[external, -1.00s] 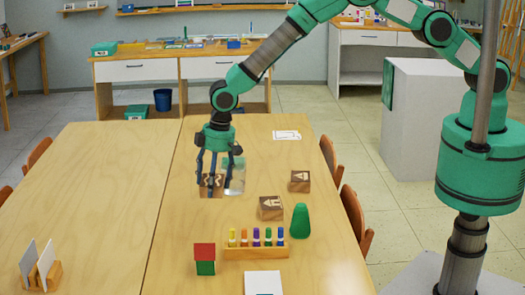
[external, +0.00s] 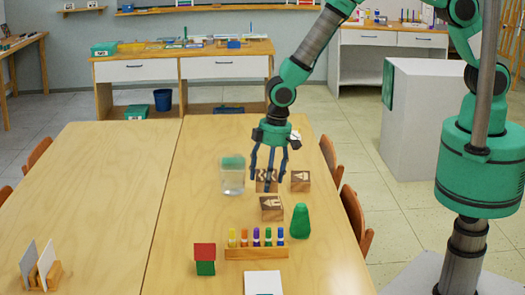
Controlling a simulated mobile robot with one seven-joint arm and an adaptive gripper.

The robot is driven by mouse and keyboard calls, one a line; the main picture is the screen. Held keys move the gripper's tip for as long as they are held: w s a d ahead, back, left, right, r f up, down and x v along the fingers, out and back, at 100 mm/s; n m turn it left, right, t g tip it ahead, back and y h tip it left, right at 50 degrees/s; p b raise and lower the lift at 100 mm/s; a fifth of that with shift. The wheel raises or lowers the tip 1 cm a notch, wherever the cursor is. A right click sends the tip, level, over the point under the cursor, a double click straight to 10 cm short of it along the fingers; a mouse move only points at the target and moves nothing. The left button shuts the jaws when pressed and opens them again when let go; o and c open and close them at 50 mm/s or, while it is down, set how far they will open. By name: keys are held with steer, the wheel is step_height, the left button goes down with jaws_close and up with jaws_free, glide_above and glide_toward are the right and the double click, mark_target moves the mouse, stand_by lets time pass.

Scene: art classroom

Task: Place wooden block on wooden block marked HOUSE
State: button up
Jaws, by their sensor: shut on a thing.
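My gripper (external: 269,180) is shut on a wooden block (external: 262,186) with a dark, zigzag-like marked face, partly hidden by the fingers. A wooden block with a pale house-shaped mark (external: 271,208) rests on the table, lower in the picture and close to my gripper. The held block appears just above and behind it in the picture; its exact height over the table is hard to tell. Another wooden block (external: 300,181) with a different pale mark lies just right of my gripper.
The left tabletop (external: 105,190) is largely clear.

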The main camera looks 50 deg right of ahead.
steer(key=s+d+f, duration=0.1)
steer(key=s+d, duration=1)
steer(key=d, duration=0.2)
steer(key=shift+s+d+f+b, duration=0.15)
steer(key=shift+s+d+b, duration=0.05)
steer(key=shift+b, duration=0.2)
steer(key=b, duration=0.1)
glide_above(270, 204)
steer(key=s+d, duration=0.1)
steer(key=shift+f, duration=0.7)
steer(key=shift+w, duration=0.1)
steer(key=shift+w+a, duration=0.2)
steer(key=shift+a, duration=0.1)
steer(key=shift+f+b, duration=0.35)
steer(key=shift+f, duration=1.45)
steer(key=shift+f, duration=0.1)
